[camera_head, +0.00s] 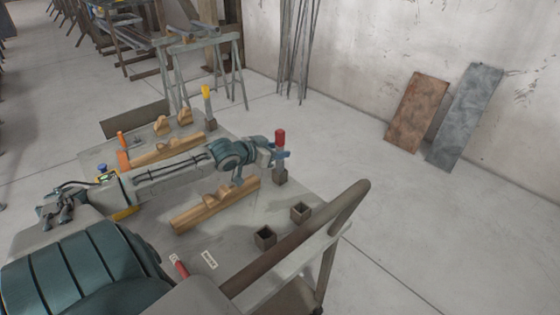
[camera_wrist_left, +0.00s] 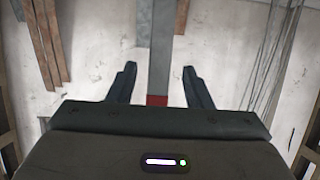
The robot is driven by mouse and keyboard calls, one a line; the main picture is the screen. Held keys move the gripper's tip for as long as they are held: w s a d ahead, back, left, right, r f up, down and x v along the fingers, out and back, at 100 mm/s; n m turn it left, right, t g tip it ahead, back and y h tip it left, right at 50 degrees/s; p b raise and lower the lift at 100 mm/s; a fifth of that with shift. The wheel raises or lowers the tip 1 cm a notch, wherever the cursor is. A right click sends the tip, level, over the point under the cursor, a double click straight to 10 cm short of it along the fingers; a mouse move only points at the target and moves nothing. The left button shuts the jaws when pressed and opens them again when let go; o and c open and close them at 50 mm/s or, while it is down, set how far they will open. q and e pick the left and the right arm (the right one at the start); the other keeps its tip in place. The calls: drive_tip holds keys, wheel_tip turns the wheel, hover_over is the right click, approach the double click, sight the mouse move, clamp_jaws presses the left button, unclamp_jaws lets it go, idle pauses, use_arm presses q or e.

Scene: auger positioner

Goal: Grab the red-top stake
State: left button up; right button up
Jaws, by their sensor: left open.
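The red-top stake (camera_head: 280,139) stands upright in a dark square socket (camera_head: 281,177) at the far right of the table. Its top is red and its shaft is grey. My left gripper (camera_head: 280,154) is at the stake, just below the red top. In the left wrist view, the open fingers (camera_wrist_left: 161,88) stand on either side of the grey shaft (camera_wrist_left: 160,60), with gaps on both sides. Part of the red top (camera_wrist_left: 157,100) shows close to the palm. My right gripper is not in view.
Two empty square sockets (camera_head: 265,237) stand near the table's right edge. Wooden cradles (camera_head: 215,205) lie under and beside my left arm. A yellow-top stake (camera_head: 207,98) and an orange post (camera_head: 122,150) stand further back. A brown rail (camera_head: 300,240) runs along the near right side.

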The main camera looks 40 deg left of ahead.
sight(277, 150)
use_arm(q)
drive_tip(key=shift+x, duration=1.1)
drive_tip(key=shift+w+d+f, duration=0.1)
drive_tip(key=shift+w+f, duration=0.2)
drive_tip(key=shift+w, duration=0.35)
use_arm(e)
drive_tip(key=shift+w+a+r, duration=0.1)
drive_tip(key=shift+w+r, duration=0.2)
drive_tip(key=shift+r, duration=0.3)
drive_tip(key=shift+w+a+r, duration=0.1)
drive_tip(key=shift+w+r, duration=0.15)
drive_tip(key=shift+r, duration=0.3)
use_arm(q)
drive_tip(key=shift+c, duration=0.4)
clamp_jaws()
